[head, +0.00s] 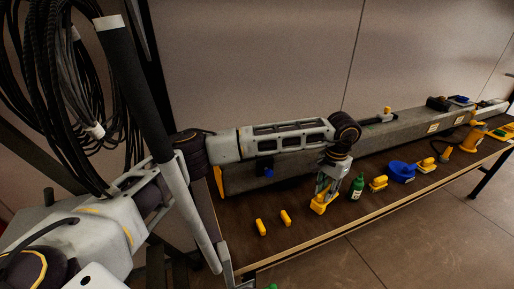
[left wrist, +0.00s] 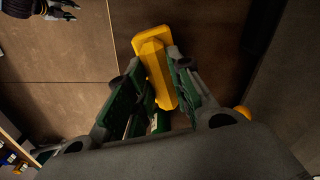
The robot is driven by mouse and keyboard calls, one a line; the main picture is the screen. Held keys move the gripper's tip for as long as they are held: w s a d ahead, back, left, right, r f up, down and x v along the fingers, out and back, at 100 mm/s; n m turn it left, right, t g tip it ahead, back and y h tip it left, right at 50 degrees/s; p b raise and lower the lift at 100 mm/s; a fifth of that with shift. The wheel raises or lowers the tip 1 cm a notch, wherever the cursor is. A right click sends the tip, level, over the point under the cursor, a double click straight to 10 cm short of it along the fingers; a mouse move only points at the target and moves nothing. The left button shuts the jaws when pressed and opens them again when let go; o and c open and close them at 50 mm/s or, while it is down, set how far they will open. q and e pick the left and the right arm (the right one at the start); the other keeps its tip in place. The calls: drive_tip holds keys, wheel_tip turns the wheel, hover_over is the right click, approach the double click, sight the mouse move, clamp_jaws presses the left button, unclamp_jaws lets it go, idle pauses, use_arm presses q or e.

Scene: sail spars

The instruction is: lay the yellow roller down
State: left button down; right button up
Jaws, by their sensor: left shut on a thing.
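My left gripper (head: 326,186) is shut on the yellow roller (head: 319,206), above or at the table's front part; whether the roller touches the tabletop I cannot tell. In the left wrist view the roller (left wrist: 153,60) sits between the green-padded fingers of the left gripper (left wrist: 157,95), its wider end pointing away from the wrist. A dark gripper-like shape with pale tips (left wrist: 55,9) shows at that view's top left corner, cut off by the edge.
Two small yellow pieces (head: 286,218) lie on the brown table (head: 245,252) left of the gripper. A green bottle (head: 356,187) stands close on its right. Further right are a yellow piece (head: 378,183) and a blue item (head: 402,172). A long grey beam (head: 285,169) runs behind.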

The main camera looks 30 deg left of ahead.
use_arm(q)
drive_tip(key=shift+f+b, duration=1.2)
drive_tip(key=shift+f, duration=0.6)
drive_tip(key=c, duration=1.2)
unclamp_jaws()
drive_tip(key=shift+r, duration=0.2)
wheel_tip(320, 180, up, 12)
drive_tip(key=shift+f, duration=0.15)
idle(0.4)
